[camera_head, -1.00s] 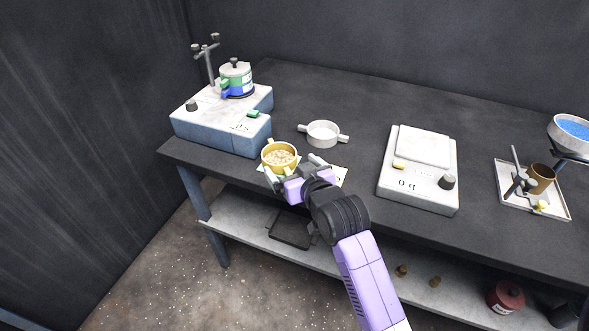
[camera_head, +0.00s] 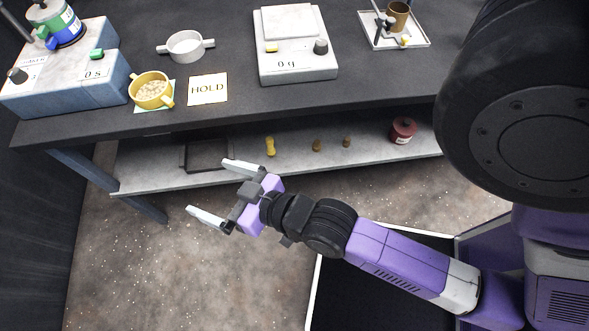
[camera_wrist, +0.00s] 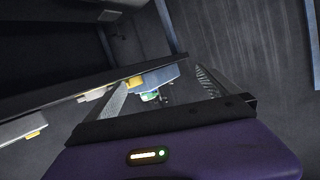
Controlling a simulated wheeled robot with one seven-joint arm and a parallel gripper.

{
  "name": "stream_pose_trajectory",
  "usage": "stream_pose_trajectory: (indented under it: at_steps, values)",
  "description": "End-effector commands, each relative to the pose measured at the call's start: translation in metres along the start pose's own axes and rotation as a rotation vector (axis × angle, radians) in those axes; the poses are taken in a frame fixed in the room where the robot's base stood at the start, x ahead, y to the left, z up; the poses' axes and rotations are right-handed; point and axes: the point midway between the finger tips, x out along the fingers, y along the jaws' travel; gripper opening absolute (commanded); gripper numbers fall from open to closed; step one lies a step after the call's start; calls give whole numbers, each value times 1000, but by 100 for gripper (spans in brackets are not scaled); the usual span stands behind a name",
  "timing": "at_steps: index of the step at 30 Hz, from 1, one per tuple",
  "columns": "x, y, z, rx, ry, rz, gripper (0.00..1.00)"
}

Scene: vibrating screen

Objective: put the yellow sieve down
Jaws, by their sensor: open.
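The yellow sieve (camera_head: 151,91) stands upright on the bench top near its front edge, on a pale green card (camera_head: 155,109). It holds pale grains. My gripper (camera_head: 207,191) is open and empty, below and in front of the bench edge, clear of the sieve. In the wrist view the sieve (camera_wrist: 134,82) shows small beyond the bench edge, partly cut off by a finger.
A HOLD card (camera_head: 208,89) lies right of the sieve, with a white sieve (camera_head: 185,47) behind. The blue-sided shaker (camera_head: 70,85) stands left, a scale (camera_head: 296,66) right. The lower shelf (camera_head: 226,178) holds a dark tray (camera_head: 206,155) and small items.

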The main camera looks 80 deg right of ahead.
Motion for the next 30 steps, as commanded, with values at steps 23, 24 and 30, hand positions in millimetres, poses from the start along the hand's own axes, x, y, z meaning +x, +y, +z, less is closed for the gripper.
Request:
stream_pose_trajectory:
  at_steps: [23, 24, 30]
  values:
    - [-176, 8, -5, -178, 19, -217, 100]
    - [-176, 8, -5, -178, 19, -217, 100]
    - [-176, 8, -5, -178, 19, -216, 100]
